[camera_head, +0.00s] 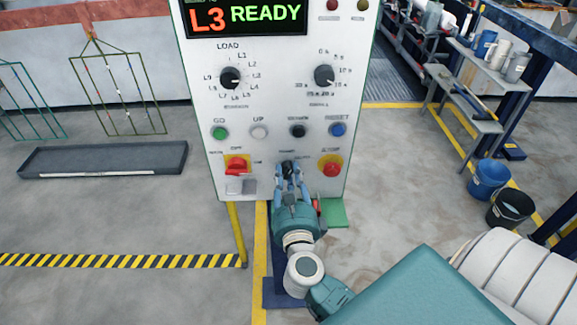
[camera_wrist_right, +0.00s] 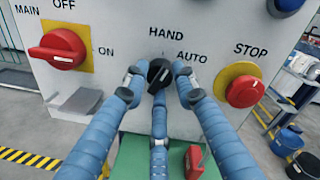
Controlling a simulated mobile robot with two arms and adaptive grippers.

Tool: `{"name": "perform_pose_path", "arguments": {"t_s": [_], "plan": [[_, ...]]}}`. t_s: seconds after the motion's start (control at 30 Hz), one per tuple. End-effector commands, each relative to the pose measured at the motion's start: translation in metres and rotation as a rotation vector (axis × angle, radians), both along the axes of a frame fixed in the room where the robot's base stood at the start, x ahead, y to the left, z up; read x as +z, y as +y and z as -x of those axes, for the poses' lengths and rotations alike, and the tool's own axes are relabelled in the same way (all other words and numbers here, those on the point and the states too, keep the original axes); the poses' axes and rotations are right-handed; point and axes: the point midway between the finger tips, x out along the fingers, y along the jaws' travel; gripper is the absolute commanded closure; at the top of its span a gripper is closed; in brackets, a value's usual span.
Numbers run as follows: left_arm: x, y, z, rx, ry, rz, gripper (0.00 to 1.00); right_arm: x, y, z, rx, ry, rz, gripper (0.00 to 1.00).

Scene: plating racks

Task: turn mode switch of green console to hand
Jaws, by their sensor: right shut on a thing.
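The console's pale panel (camera_head: 285,105) rises at the middle of the head view, with a green part (camera_head: 334,213) below it. The mode switch is a small black knob (camera_wrist_right: 159,75) in the right wrist view, with HAND printed above it and AUTO to its upper right. A pale mark on the knob appears to lean toward AUTO. My right gripper (camera_wrist_right: 158,82) is shut on the knob, its blue fingers around it; it also shows in the head view (camera_head: 288,172), covering most of the switch. My left gripper is not in view.
A red main switch (camera_wrist_right: 60,50) is left of the knob and a red STOP button (camera_wrist_right: 244,91) is right of it. A small red lever (camera_wrist_right: 194,160) is below. Buckets (camera_head: 489,178) stand at the right; a grey tray (camera_head: 105,160) lies on the left floor.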

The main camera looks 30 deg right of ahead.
Motion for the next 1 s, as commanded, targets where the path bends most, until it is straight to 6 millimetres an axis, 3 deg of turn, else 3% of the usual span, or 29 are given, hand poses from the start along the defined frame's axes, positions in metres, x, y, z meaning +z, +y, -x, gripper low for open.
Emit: {"name": "perform_pose_path", "arguments": {"t_s": [0.03,0.4,0.7,1.0], "plan": [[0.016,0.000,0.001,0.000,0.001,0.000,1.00,0.006,-0.002,0.001,-0.005,0.031,0.039,0.99],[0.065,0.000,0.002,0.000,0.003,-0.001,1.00,0.005,-0.002,0.001,-0.006,0.210,0.331,0.99],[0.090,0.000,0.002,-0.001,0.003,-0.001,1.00,0.003,-0.002,0.001,-0.005,0.320,0.513,0.97],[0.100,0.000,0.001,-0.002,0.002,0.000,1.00,0.003,-0.001,0.000,-0.004,0.371,0.604,0.94]]}}
